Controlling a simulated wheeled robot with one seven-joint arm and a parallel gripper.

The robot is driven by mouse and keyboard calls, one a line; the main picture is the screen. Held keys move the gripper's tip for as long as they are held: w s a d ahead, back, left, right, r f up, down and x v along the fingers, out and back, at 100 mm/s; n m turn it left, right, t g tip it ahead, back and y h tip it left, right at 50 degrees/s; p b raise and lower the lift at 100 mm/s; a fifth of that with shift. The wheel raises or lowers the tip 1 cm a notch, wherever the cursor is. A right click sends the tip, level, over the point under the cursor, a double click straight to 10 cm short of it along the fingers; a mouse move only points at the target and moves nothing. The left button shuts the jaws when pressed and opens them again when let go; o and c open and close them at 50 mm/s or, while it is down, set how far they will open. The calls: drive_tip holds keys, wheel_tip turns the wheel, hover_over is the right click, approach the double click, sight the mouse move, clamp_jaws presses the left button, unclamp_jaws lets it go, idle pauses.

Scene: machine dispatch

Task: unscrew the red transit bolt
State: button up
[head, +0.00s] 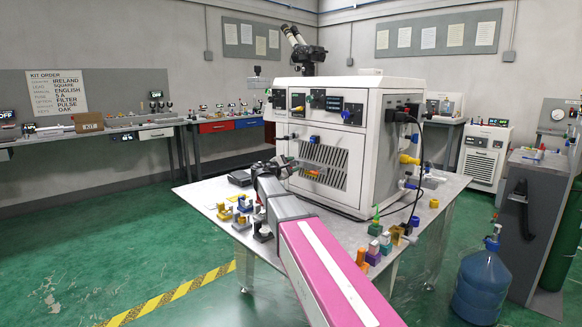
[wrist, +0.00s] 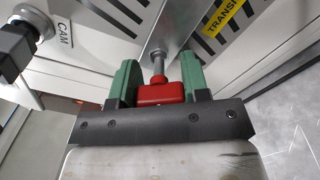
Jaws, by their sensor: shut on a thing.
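The red transit bolt (wrist: 160,94) has a red block-shaped head and a grey metal shank running up to a metal bracket (wrist: 166,32) on the machine. My gripper (wrist: 160,75) has its green-padded fingers on either side of the red head, shut on it. In the head view my gripper (head: 283,168) reaches the slotted front panel of the white machine (head: 362,165). The bolt is mostly hidden there by my arm. I cannot tell how far the bolt is screwed in.
A yellow label (wrist: 222,16) is beside the bracket. A black knob (wrist: 18,45) and a CAM label (wrist: 64,33) are at the left. Small coloured parts stand on the table (head: 330,225) around my arm. A blue water bottle (head: 481,285) stands on the floor at the right.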

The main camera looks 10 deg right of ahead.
drive_tip(key=n, duration=0.5)
drive_tip(key=shift+d, duration=0.1)
drive_tip(key=o, duration=0.9)
